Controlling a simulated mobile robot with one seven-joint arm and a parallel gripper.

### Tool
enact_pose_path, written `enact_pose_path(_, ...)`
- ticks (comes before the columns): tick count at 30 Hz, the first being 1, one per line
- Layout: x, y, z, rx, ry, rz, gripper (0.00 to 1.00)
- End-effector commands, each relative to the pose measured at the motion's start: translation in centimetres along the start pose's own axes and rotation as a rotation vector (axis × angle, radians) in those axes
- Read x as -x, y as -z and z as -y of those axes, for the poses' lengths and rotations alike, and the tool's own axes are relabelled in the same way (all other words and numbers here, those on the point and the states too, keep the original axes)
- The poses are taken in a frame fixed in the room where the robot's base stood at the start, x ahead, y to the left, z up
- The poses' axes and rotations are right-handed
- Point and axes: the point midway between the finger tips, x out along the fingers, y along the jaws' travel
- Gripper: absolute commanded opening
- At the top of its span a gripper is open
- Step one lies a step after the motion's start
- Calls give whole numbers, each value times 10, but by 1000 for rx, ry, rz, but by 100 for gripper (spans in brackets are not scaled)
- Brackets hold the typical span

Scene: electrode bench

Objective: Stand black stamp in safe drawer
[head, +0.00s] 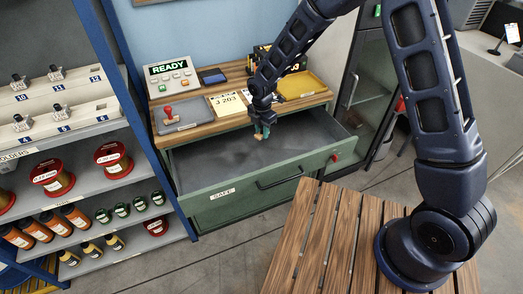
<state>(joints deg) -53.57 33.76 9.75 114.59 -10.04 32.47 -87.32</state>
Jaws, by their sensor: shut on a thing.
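The safe drawer (236,191) is pulled open under the wooden desk top, with a green front labelled SAFE and a bare grey floor. My gripper (262,128) hangs pointing down over the drawer's back part, near the desk's front edge. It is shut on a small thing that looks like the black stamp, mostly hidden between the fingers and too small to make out. I cannot tell whether it touches the drawer floor. A red-handled stamp (168,113) stands on a grey tray (188,119) on the desk.
The desk also bears a READY panel (171,78), a card marked J 203 (229,103) and a yellow tray (298,85). A shelf rack (85,170) with spools and bottles stands close on the left. A wooden slatted surface (322,240) is in front.

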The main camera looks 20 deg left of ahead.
Motion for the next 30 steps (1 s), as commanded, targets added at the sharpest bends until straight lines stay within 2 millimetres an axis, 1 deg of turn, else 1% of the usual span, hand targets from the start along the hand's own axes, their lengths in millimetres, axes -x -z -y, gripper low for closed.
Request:
enact_pose_path(1,-13,0,1,0,4,0,5)
enact_pose_path(3,-28,1,0,1,3,0,5)
enact_pose_path(6,-49,0,0,1,3,0,5)
enact_pose_path(9,-65,0,0,1,2,1,5)
enact_pose_path(12,-75,0,0,0,1,0,5)
enact_pose_path(17,-82,0,-1,0,-1,0,5)
enact_pose_path(19,-88,0,0,0,1,1,5)
enact_pose_path(25,-112,0,0,0,1,0,5)
enact_pose_path(27,-117,0,-1,0,0,1,5)
enact_pose_path(30,-117,0,-1,0,-1,1,5)
